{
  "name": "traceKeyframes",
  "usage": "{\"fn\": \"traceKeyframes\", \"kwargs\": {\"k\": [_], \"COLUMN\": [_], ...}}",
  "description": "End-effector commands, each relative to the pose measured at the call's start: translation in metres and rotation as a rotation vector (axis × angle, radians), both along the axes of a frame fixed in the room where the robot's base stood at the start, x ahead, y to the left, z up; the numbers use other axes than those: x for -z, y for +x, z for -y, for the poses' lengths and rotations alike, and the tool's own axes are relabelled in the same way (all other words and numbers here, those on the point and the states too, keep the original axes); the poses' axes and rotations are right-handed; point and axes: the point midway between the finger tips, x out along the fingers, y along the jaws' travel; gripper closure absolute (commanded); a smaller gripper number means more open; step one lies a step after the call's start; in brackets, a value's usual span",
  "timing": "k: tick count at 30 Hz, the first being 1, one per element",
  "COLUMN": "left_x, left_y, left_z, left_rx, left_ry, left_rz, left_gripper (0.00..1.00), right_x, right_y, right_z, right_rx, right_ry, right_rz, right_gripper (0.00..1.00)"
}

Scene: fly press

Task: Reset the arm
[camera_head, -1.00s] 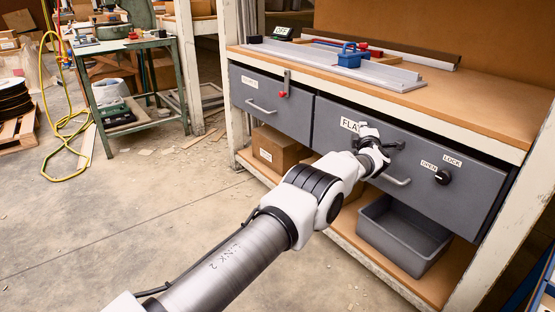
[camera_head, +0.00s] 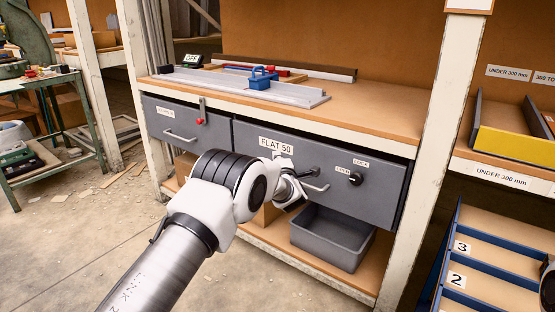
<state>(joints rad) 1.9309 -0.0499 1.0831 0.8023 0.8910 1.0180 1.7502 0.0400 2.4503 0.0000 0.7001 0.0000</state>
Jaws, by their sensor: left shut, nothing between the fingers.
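My left arm reaches up from the bottom left of the head view. Its gripper (camera_head: 312,172) is shut and empty, in front of the grey FLAT 50 drawer (camera_head: 262,160). It appears close to the drawer's bar handle (camera_head: 316,187); I cannot tell whether they touch. The drawer looks closed. A black knob (camera_head: 355,178) sits on the drawer front below the OPEN and LOCK labels. My right gripper is not seen; only a bit of white and black shows at the right edge.
The workbench (camera_head: 385,112) carries a metal guide with a blue block (camera_head: 262,78). A grey bin (camera_head: 332,238) stands on the lower shelf. A rack with numbered slots (camera_head: 490,262) and a yellow-fronted tray (camera_head: 505,143) are at the right. A green table (camera_head: 45,160) is at the left.

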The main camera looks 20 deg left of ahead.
Motion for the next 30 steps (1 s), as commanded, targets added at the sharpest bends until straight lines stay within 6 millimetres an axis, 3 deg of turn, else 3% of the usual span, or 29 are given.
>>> {"fn": "traceKeyframes", "kwargs": {"k": [4, 11, 14, 17, 20, 24, 27, 30], "left_x": [0.0, 0.006, 0.033, 0.092, 0.168, 0.26, 0.311, 0.345], "left_y": [-0.018, -0.025, -0.03, -0.057, -0.104, -0.192, -0.268, -0.351], "left_z": [0.011, 0.014, 0.006, -0.004, -0.008, -0.003, 0.005, 0.018], "left_rx": [0.001, -0.001, -0.012, -0.015, 0.032, 0.171, 0.319, 0.511], "left_ry": [0.001, 0.001, -0.004, 0.007, 0.052, 0.173, 0.27, 0.367], "left_rz": [-0.003, -0.006, -0.045, -0.167, -0.367, -0.709, -0.961, -1.194], "left_gripper": [1.0, 1.0, 1.0, 1.0, 1.0, 1.0, 1.0, 1.0], "right_x": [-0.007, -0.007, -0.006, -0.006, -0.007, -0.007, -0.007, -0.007], "right_y": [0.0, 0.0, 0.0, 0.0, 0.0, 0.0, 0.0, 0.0], "right_z": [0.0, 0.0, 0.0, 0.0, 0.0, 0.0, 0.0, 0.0], "right_rx": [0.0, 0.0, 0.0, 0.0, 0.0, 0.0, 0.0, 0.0], "right_ry": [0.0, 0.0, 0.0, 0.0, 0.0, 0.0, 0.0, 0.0], "right_rz": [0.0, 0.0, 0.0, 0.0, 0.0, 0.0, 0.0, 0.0], "right_gripper": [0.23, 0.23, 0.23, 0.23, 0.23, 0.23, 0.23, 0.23]}}
